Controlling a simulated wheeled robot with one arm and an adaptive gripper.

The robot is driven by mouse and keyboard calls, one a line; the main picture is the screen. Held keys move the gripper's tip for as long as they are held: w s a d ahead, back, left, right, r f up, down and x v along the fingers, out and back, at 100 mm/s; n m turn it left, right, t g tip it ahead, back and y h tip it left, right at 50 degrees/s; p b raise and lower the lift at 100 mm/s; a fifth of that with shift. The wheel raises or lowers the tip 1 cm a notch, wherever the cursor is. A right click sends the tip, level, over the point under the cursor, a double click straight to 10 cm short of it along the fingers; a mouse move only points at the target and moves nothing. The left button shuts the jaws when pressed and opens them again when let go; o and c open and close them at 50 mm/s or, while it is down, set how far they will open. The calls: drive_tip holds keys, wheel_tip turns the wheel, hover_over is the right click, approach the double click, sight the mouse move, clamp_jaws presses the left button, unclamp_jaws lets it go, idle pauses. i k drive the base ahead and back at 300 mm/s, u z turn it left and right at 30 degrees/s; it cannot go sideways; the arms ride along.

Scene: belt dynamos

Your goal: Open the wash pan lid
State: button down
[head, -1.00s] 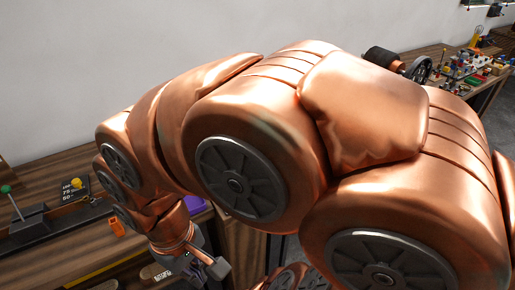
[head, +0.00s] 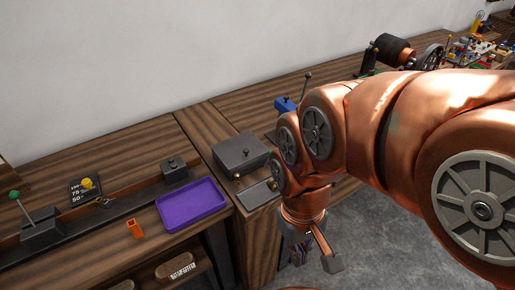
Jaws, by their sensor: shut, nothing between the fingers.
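A grey metal box with a flat top (head: 240,152), which looks like the wash pan with its lid down, stands on the wooden bench in the middle of the head view. A small dark knob sits on its top and a brass-coloured knob shows at its lower front. My gripper (head: 333,262) is to the right of and in front of the box, beyond the bench edge and over the grey floor. It is shut and empty, apart from the box. My arm's wrist hides part of the bench just right of the box.
A shallow grey metal tray (head: 259,193) lies in front of the box, partly behind my arm. A purple tray (head: 190,205), an orange holder (head: 135,229) and a green-knobbed lever (head: 15,196) are on the left bench. A blue device (head: 286,104) stands behind my arm.

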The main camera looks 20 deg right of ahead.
sight(233, 152)
drive_tip(key=z, duration=0.3)
drive_tip(key=i, duration=0.15)
drive_tip(key=u, duration=0.75)
drive_tip(key=k, duration=0.6)
drive_tip(key=u, duration=0.85)
drive_tip(key=i, duration=1.2)
drive_tip(key=z, duration=0.9)
